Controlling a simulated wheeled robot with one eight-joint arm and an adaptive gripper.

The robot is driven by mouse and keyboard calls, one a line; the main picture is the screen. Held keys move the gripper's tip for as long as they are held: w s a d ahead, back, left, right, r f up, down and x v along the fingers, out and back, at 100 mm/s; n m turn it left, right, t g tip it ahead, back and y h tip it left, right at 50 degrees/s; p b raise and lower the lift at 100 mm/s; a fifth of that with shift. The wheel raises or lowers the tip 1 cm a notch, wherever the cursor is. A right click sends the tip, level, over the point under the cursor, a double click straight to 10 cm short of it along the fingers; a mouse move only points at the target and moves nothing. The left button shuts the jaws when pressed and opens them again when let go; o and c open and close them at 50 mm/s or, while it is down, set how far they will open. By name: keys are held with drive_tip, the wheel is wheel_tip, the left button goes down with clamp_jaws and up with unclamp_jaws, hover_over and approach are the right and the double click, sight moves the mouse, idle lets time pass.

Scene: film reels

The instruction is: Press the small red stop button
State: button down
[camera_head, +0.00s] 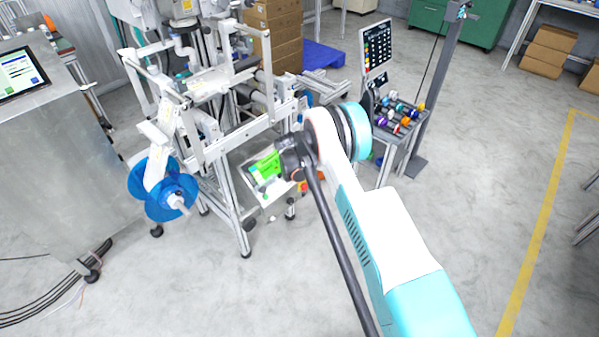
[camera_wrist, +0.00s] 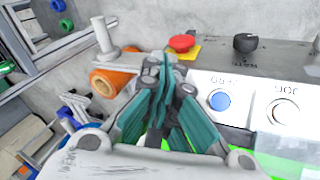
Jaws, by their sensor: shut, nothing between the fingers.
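In the wrist view a red mushroom-shaped button (camera_wrist: 181,43) stands on a yellow base at the back of a control box. A row of labelled buttons lies in front, with a blue button (camera_wrist: 220,100) and a white button (camera_wrist: 283,111). My gripper (camera_wrist: 164,62) is shut and empty, its teal fingers over the left end of the box. Bits of red show around the fingers; what they belong to is mostly hidden. In the head view the control panel (camera_head: 262,172) has a lit green screen, and a small red button (camera_head: 304,187) shows beside my arm.
A black knob (camera_wrist: 245,42) sits right of the red mushroom button. An orange roll (camera_wrist: 108,82) lies left of my fingers. In the head view, blue reels (camera_head: 170,190) hang on the machine frame, and a cart with coloured spools (camera_head: 398,118) stands to the right.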

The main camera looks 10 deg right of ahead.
drive_tip(key=shift+w+a+f, duration=0.15)
drive_tip(key=shift+w+f, duration=0.05)
drive_tip(key=shift+f, duration=0.05)
drive_tip(key=shift+s+r, duration=0.1)
idle(0.3)
drive_tip(key=shift+s+d+r, duration=0.2)
drive_tip(key=s+d+r+p, duration=0.2)
drive_tip(key=s+r, duration=0.1)
drive_tip(key=r, duration=0.1)
drive_tip(key=shift+s+d+r, duration=0.15)
drive_tip(key=shift+s+d, duration=0.05)
drive_tip(key=shift+d, duration=0.05)
idle(0.5)
idle(0.7)
